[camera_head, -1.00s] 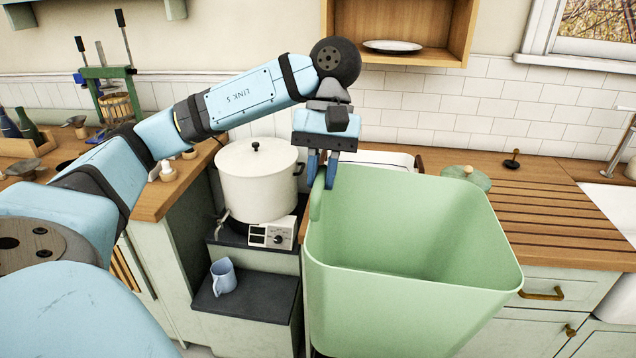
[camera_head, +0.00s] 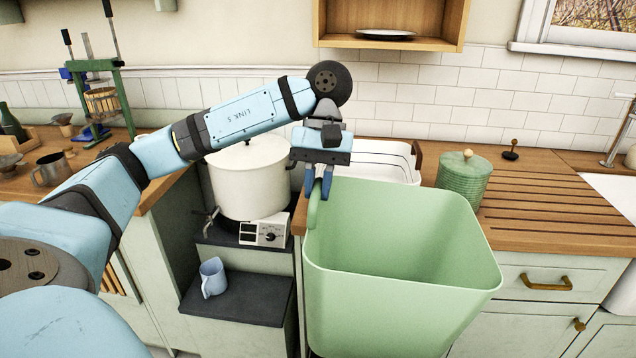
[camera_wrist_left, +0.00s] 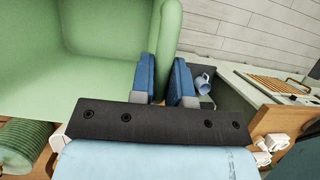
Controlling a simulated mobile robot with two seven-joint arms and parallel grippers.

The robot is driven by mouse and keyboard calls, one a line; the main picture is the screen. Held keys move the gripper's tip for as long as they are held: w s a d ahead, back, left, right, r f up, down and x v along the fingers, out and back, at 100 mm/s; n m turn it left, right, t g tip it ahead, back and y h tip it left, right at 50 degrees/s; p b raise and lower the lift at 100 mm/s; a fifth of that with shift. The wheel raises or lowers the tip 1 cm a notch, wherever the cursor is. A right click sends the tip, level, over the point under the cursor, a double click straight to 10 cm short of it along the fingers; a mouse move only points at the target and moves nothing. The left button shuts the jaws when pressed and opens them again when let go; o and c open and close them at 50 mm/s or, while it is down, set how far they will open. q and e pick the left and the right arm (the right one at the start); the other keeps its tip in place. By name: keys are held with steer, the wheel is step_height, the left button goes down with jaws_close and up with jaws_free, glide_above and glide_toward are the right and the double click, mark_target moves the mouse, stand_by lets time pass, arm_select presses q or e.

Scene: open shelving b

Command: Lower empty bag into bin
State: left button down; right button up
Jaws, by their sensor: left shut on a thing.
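A large pale green open-topped bin (camera_head: 400,310) stands in front of the counter in the head view, and its inside looks empty. My left gripper (camera_head: 319,186) is above its back left corner, fingers pointing down. In the left wrist view, the blue fingers (camera_wrist_left: 165,78) sit on both sides of a green upright edge (camera_wrist_left: 167,40), which appears to be the bin's rim, and are shut on it. No separate bag can be made out. The bin's base is cut off by the frame. My right gripper is not in view.
A white pot (camera_head: 245,180) stands on a heater left of the bin, with a blue mug (camera_head: 213,278) on the dark step below. A white tray (camera_head: 385,165) and a ribbed green jar (camera_head: 464,180) are on the counter behind. Ribbed wooden counter (camera_head: 560,205) lies right.

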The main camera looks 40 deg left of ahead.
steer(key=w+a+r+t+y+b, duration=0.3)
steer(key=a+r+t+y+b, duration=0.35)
steer(key=b, duration=0.95)
arm_select(q)
step_height(320, 180, down, 22)
steer(key=b, duration=0.2)
steer(key=shift+f+b, duration=0.15)
steer(key=shift+b, duration=0.25)
step_height(320, 180, down, 6)
steer(key=b, duration=0.4)
steer(key=shift+r+b, duration=0.25)
steer(key=shift+b, duration=0.1)
step_height(320, 180, down, 31)
steer(key=b, duration=0.6)
steer(key=shift+f, duration=0.15)
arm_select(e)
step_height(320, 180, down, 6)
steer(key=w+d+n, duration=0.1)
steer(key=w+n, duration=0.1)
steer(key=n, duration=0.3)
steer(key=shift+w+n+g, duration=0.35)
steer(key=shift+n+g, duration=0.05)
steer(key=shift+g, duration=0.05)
arm_select(q)
steer(key=shift+f, duration=0.1)
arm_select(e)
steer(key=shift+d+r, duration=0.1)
